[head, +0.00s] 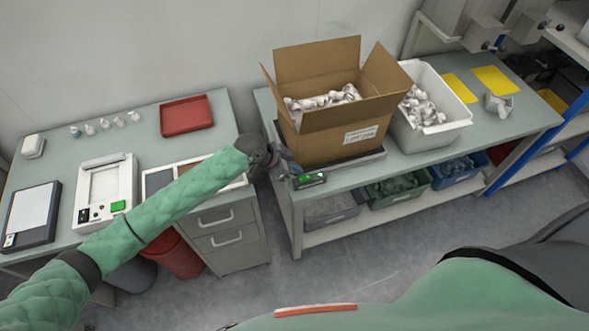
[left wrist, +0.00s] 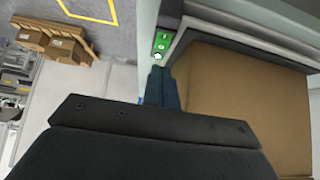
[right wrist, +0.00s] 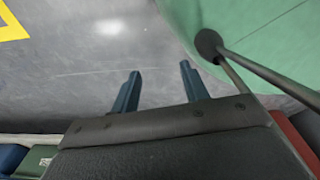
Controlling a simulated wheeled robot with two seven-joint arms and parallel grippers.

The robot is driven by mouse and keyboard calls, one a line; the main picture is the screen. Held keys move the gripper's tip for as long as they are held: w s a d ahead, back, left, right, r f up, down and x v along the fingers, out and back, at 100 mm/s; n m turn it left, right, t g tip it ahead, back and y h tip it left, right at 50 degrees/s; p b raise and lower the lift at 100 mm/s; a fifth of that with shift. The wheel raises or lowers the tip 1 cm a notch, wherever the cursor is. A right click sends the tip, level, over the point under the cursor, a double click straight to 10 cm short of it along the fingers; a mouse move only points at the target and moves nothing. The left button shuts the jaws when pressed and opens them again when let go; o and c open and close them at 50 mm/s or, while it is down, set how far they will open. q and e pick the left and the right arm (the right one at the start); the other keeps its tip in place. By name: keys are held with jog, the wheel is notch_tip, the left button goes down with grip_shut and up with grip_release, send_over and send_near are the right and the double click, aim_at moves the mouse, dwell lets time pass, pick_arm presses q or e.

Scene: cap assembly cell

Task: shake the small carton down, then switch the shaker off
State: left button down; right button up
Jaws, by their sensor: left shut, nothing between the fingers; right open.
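An open cardboard carton (head: 340,143) holding white caps stands on the flat shaker (head: 368,159) on the right-hand bench. Its side also fills the right of the left wrist view (left wrist: 245,105). The shaker's control panel (head: 311,180), lit green, is at its front left corner; the panel also shows in the left wrist view (left wrist: 162,43). My left gripper (head: 292,170) is shut and empty, its fingertips (left wrist: 160,72) close to the panel. I cannot tell whether they touch it. My right gripper (right wrist: 160,71) is open and empty over bare floor.
A white bin (head: 445,127) of white parts stands right of the carton. Yellow sheets (head: 492,79) lie farther right. Blue and green bins (head: 397,190) sit on the shelf below. The left bench carries a red tray (head: 186,115) and a white device (head: 105,190). The floor in front is clear.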

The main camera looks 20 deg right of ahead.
pick_arm(q)
jog(key=shift+r+p, duration=0.3)
jog(key=shift+r, duration=0.35)
jog(key=a+f+b+v, duration=0.1)
jog(key=b+v, duration=0.4)
jog(key=v, duration=0.4)
jog(key=shift+a, duration=0.5)
pick_arm(e)
jog(key=w+a+r, duration=0.2)
jog(key=w, duration=0.7)
jog(key=shift+t, duration=0.3)
pick_arm(q)
jog(key=shift+s, duration=0.1)
pick_arm(e)
jog(key=shift+r, duration=0.1)
